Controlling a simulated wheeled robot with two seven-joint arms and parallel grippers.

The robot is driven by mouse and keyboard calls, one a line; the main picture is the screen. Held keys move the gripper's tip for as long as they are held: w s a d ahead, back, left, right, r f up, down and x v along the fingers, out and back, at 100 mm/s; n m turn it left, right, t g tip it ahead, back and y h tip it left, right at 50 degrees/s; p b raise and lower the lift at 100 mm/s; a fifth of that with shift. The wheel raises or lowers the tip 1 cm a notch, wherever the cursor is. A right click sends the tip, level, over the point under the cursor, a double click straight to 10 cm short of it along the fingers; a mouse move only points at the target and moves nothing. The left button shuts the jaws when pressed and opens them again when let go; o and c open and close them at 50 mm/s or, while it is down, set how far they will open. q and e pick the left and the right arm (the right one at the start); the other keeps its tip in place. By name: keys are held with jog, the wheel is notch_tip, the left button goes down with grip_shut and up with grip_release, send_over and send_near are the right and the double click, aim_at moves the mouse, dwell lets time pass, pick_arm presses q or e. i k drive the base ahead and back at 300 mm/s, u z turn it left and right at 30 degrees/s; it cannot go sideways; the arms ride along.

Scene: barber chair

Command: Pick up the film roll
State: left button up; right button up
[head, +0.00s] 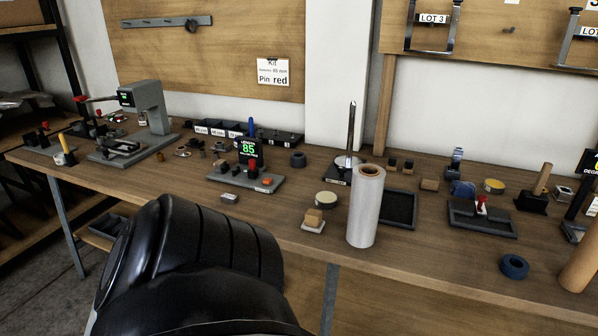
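The film roll (366,212) is a tall, pale, translucent cylinder with a brown core showing at its top. It stands upright near the front edge of the workbench (310,233), right of centre in the head view. Nothing is touching it from my side. A black link of my own arm fills the lower left foreground, apart from the roll. Neither gripper's fingers show in the view.
Left of the roll are a small block on a pale plate (313,224) and a round tin (326,199). A dark tray (398,209) lies close behind it on the right. A spindle stand (347,165) rises behind. A blue tape ring (513,266) lies at right.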

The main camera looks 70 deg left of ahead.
aim_at(368, 181)
jog(key=u, duration=1.2)
jog(key=i, duration=0.5)
jog(key=z, duration=0.05)
